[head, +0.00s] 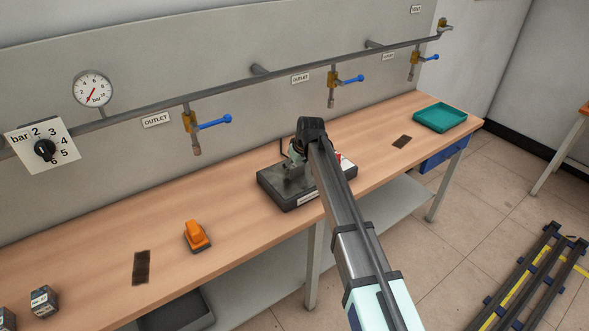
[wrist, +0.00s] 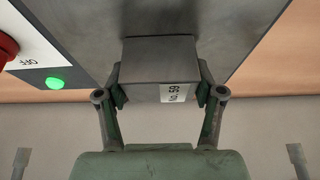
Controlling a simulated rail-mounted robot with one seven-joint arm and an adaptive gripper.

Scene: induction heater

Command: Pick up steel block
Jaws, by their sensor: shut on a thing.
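A grey steel block (wrist: 158,68) with a white label reading "No. 59" sits between the two fingers of my gripper (wrist: 160,92) in the wrist view. The fingers press on its left and right sides. The block is in front of or against the dark grey body of the heater (wrist: 240,25); I cannot tell whether it touches it. In the head view the heater (head: 285,196) stands mid-bench, and my gripper (head: 297,155) is over it, partly hidden by my arm. The block cannot be made out clearly there.
The wooden bench (head: 240,200) holds two labelled blocks (head: 43,301) at the left, an orange-topped item (head: 196,236), dark patches (head: 141,267) and a teal tray (head: 440,117). A wall pipe with blue-handled valves (head: 213,123) runs behind. The heater panel has a green button (wrist: 54,83).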

